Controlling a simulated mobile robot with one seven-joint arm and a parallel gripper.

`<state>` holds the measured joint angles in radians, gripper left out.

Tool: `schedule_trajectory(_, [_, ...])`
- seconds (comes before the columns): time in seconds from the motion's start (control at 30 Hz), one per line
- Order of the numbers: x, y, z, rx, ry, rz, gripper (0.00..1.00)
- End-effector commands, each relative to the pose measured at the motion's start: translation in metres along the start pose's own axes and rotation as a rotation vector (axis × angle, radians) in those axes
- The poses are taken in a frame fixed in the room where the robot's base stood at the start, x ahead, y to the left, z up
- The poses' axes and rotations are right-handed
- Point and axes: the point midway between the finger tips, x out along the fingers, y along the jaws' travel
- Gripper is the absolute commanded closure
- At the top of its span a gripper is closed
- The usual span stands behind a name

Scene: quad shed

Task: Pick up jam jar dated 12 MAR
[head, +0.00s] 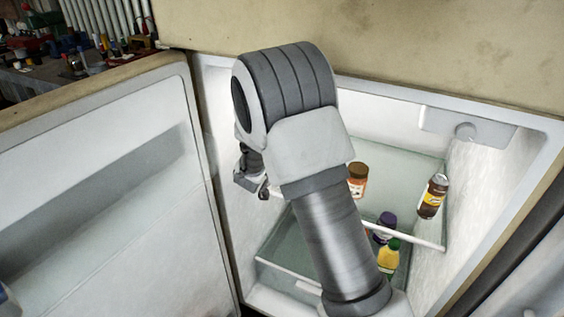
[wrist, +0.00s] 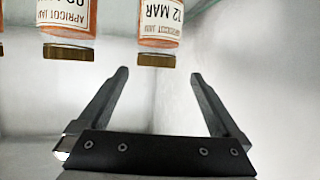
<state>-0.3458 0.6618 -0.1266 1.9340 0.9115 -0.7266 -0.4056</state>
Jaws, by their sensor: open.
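The jam jar dated 12 MAR (wrist: 160,22) shows at the top of the wrist view, upside down in the picture, with a white label and brown-gold lid. It lies beyond my fingertips, roughly in line with the gap between them. My gripper (wrist: 158,76) is open and empty, its two dark fingers spread and apart from the jar. Another apricot jam jar (wrist: 68,22) stands beside it to the left; its date is cut off. In the head view an orange jar (head: 357,187) with a brown lid shows beside my arm; its date is unreadable there.
The open fridge has a glass shelf with a white front rail (head: 415,237). A brown bottle (head: 432,196) stands at the right. A purple-capped jar (head: 385,226) and yellow bottle (head: 388,258) sit lower down. The fridge door (head: 100,190) hangs open at left. A third jar (wrist: 1,18) shows at the wrist view's left edge.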

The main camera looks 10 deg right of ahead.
Motion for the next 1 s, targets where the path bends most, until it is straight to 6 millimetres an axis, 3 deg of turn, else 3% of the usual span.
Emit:
schedule_trajectory(0.3, [0.044,0.006,0.0,0.002,0.001,0.001,0.0])
schedule_trajectory(0.63, [0.05,0.005,-0.001,0.0,0.0,0.0,0.0])
schedule_trajectory(1.0, [0.049,0.005,-0.001,0.001,0.0,0.0,0.67])
